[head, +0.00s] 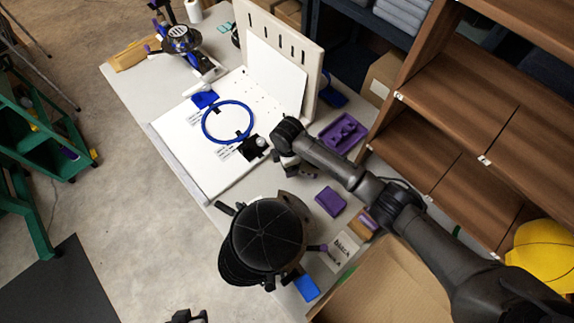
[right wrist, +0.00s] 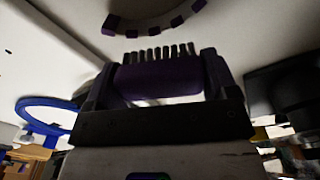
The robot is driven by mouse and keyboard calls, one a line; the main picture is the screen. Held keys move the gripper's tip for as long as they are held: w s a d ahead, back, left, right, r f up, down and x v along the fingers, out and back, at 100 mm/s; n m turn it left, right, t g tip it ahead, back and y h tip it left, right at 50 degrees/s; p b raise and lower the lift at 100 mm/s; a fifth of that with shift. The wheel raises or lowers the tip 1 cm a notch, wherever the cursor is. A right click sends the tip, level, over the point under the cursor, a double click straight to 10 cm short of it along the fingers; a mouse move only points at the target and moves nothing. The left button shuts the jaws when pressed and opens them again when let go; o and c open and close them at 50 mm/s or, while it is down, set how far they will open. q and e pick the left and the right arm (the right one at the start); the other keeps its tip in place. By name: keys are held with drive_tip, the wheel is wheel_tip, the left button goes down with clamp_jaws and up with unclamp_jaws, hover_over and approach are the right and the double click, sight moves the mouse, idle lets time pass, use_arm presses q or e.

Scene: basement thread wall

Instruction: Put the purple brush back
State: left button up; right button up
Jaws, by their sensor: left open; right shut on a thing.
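The purple brush (right wrist: 160,77) shows in the right wrist view, with dark bristles pointing up in the picture. It lies across between the two fingers of my right gripper (right wrist: 163,82), which is shut on it. In the head view my right arm reaches in from the right, and its gripper (head: 290,166) is beside the white board, small and partly hidden; I cannot make out the brush there. A purple tray (head: 343,133) with recesses lies to the right of that gripper. My left gripper (head: 186,316) is open at the bottom edge of the head view, away from the table and partly cut off.
A curved purple-and-dark piece (right wrist: 152,20) is above the brush in the right wrist view. On the table are a blue ring (head: 228,142), a purple block (head: 330,201), a blue block (head: 306,288) and a slotted upright panel (head: 311,60). Wooden shelves (head: 425,135) stand at the right.

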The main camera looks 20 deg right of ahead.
wheel_tip(320, 180, down, 3)
drive_tip(key=shift+f+b, duration=0.1)
drive_tip(key=shift+b, duration=0.3)
drive_tip(key=o, duration=0.8)
wheel_tip(320, 180, up, 11)
drive_tip(key=p, duration=0.3)
drive_tip(key=shift+r+p, duration=0.3)
drive_tip(key=shift+r, duration=0.35)
